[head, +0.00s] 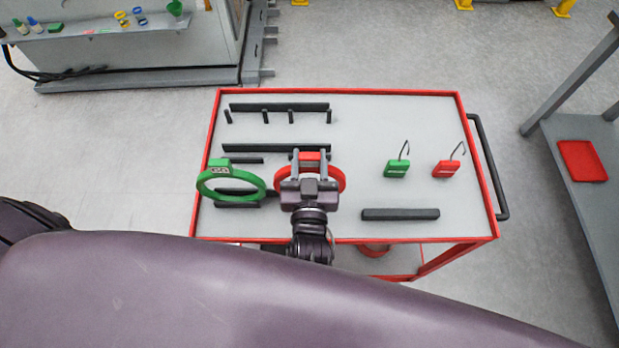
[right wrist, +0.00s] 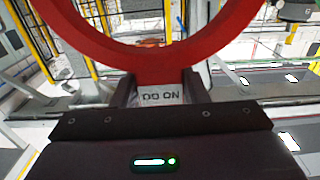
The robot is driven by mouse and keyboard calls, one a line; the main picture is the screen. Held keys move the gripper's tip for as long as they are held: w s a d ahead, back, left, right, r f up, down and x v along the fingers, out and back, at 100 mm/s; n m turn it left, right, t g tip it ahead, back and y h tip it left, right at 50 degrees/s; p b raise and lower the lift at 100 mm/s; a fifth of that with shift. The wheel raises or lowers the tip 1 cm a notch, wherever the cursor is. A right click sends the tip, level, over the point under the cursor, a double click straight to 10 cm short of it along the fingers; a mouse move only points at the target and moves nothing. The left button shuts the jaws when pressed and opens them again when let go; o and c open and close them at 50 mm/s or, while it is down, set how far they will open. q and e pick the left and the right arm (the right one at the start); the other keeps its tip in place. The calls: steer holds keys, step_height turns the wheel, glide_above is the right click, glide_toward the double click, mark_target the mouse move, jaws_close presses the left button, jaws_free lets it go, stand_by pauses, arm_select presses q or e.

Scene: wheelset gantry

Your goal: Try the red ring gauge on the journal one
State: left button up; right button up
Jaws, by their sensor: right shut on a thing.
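The red ring gauge (head: 338,179) is at my right gripper (head: 309,163), over the left-middle part of the cart top. In the right wrist view my right gripper (right wrist: 160,92) is shut on the block at the foot of the red ring (right wrist: 150,62). The gripper hides part of the ring in the head view, and I cannot tell there whether the ring touches the cart. I cannot make out journal one in either view. My left gripper is not in view.
The red-edged cart (head: 400,239) holds a green ring gauge (head: 258,193) left of my right gripper. Black racks (head: 279,107), a green tag (head: 397,169), a red tag (head: 446,169) and a black bar (head: 400,214) also lie there. A grey bench with a red tray (head: 582,161) is at right.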

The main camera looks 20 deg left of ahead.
mark_target(309, 155)
steer(key=shift+r+p, duration=1.35)
steer(key=shift+r, duration=1.6)
